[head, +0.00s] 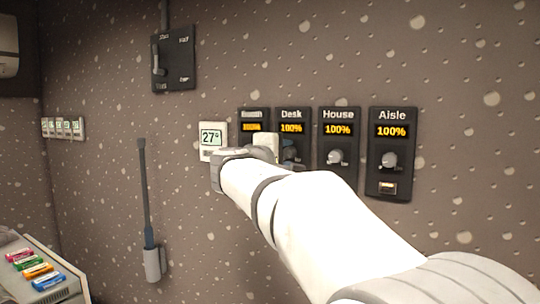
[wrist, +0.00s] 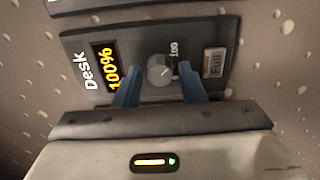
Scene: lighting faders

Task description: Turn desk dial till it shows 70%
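The desk dial panel (head: 291,124) is a dark wall plate labelled "Desk", and its display reads 100%. In the wrist view the panel (wrist: 128,42) lies sideways, with its grey round knob (wrist: 160,70) in the middle and a small "Full" label at the right. My gripper (wrist: 160,88) is open, with one blue finger on each side of the knob. Gaps show between the knob and both fingers, and I cannot tell whether the tips touch the panel. In the head view my arm and gripper (head: 265,147) cover most of the desk knob.
Similar panels stand close by: House (head: 338,150) and Aisle (head: 391,155) to the right, both at 100%, and a partly hidden one to the left. A thermostat (head: 212,140) reading 27° is further left. A lever switch box (head: 173,63) is above.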

